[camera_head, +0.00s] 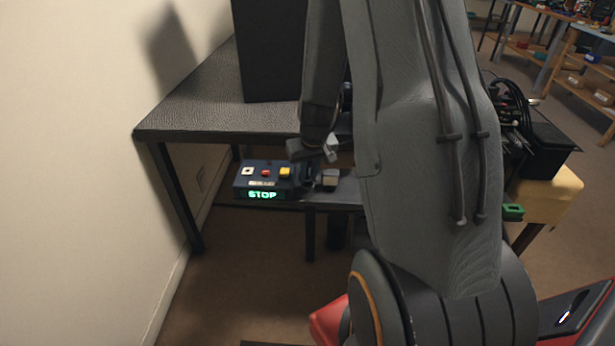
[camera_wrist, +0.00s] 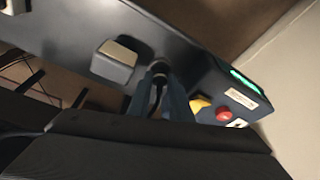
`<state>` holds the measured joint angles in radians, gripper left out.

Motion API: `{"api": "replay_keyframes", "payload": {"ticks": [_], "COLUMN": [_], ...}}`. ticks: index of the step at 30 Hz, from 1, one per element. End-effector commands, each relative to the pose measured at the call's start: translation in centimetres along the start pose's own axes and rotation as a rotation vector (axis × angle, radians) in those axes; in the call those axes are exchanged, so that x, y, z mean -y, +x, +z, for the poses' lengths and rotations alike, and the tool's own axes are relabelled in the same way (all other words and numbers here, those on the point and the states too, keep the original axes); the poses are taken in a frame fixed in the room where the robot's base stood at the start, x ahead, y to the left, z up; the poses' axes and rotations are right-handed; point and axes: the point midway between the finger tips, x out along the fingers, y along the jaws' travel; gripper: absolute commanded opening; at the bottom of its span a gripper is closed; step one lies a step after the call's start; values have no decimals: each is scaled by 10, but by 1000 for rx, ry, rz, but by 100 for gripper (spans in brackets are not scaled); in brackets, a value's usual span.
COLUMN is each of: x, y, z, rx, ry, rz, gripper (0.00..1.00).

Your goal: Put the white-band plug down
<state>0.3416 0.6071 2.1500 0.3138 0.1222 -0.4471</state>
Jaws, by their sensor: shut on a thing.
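My gripper (camera_wrist: 158,96) is shut on a small dark plug (camera_wrist: 159,70) in the wrist view. The plug's tip shows between the blue-grey fingers, with a dark cable behind it. I cannot make out a white band on it. The plug is over or at the dark shelf (camera_wrist: 62,38), between a grey block and the control box; I cannot tell whether it touches the shelf. In the head view my gripper (camera_head: 312,155) is low by the shelf, right of the control box, and the plug cannot be told apart there.
The control box (camera_head: 262,180) has a red button, a yellow button and a lit green STOP sign. A grey block with a pale top (camera_head: 330,179) stands close by; it also shows in the wrist view (camera_wrist: 114,62). A dark textured table (camera_head: 195,108) is above the shelf, beside the wall.

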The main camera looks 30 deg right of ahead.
Motion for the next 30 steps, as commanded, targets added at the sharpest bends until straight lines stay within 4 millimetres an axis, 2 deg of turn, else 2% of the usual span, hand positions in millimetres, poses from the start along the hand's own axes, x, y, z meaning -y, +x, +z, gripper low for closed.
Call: {"api": "replay_keyframes", "payload": {"ticks": [29,30], "x": [0,0], "y": [17,17], "z": [6,6], "rx": [3,4], "ry": [0,0], "rz": [0,0], "gripper": [0,22]}}
